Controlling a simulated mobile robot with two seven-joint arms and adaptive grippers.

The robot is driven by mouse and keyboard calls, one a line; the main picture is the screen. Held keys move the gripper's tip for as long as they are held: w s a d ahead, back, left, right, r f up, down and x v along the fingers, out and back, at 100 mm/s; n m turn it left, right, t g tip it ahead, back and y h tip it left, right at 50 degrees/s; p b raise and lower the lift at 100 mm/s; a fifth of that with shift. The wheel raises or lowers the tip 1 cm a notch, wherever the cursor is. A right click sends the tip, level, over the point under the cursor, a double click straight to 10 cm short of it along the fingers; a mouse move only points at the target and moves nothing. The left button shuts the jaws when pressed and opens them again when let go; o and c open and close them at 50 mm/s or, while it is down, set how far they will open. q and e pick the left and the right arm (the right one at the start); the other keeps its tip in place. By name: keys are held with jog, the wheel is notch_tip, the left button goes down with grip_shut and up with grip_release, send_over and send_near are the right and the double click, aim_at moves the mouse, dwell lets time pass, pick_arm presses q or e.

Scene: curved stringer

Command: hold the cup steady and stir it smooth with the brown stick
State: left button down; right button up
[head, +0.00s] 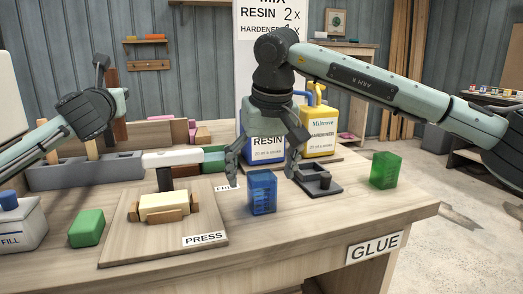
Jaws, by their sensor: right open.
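A clear blue cup (262,194) with markings stands upright on the bench near its front. My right gripper (262,172) points down over it, its open fingers spread to either side of the cup's top, above the bench; I cannot tell if they touch it. My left gripper (102,72) is at the left, above a grey block (85,172) that has pale sticks (52,157) standing in it. A brown upright piece (118,128) shows behind my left wrist; I cannot tell if it is the brown stick or if the gripper touches it. The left fingers are mostly hidden.
A green cup (385,170) stands at the right near a dark tray (318,184). Blue resin (264,150) and yellow hardener (319,138) containers stand behind. A press board (150,246) and a green block (86,228) are front left. The bench's front right corner is clear.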

jog(key=shift+r, duration=0.25)
jog(key=v, duration=1.2)
jog(key=shift+s+d+f, duration=0.1)
jog(key=shift+s+f, duration=0.05)
